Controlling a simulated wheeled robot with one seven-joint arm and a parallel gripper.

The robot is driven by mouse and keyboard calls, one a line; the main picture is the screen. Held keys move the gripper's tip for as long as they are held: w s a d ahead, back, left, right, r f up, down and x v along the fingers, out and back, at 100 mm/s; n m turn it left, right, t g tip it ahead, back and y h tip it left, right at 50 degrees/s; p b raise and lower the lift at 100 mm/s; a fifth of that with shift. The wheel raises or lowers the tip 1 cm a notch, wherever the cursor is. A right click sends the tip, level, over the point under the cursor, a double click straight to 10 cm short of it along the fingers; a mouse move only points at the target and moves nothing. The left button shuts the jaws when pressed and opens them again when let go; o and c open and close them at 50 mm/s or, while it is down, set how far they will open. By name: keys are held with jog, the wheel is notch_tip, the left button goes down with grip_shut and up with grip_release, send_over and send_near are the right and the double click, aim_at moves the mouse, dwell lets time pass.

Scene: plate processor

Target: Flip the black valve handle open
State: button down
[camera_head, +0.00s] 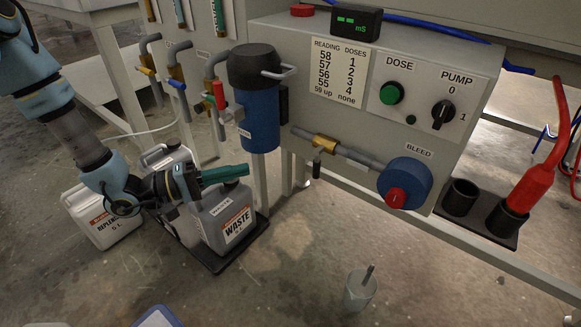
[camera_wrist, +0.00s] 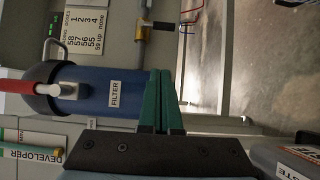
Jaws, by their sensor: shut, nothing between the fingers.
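The black valve handle (camera_head: 317,168) hangs down from a brass valve body (camera_head: 325,143) on the grey pipe that runs to the bleed fitting. In the wrist view the black handle (camera_wrist: 165,26) sticks out to the right of the brass body (camera_wrist: 142,32), near the top. My gripper (camera_head: 246,168) has green fingers and is shut and empty. It is left of the handle in the head view, below the blue filter housing and above the waste jug, apart from the handle. In the wrist view my closed fingertips (camera_wrist: 160,72) are beside the blue filter.
The blue filter housing (camera_head: 258,120) stands between my gripper and the panel. A red-handled valve (camera_head: 219,95) is left of it. The grey waste jug (camera_head: 225,220) is under my gripper. The blue bleed fitting (camera_head: 404,183) is right of the valve. Floor below the valve is mostly clear.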

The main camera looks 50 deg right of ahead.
aim_at(317, 165)
jog(key=s+a+b+x, duration=0.1)
jog(key=b+x, duration=0.4)
jog(key=x, duration=0.7)
jog(key=shift+s, duration=0.95)
jog(key=shift+s+n+h+p, duration=0.1)
jog(key=shift+n+h+p, duration=0.2)
jog(key=shift+n+p, duration=0.1)
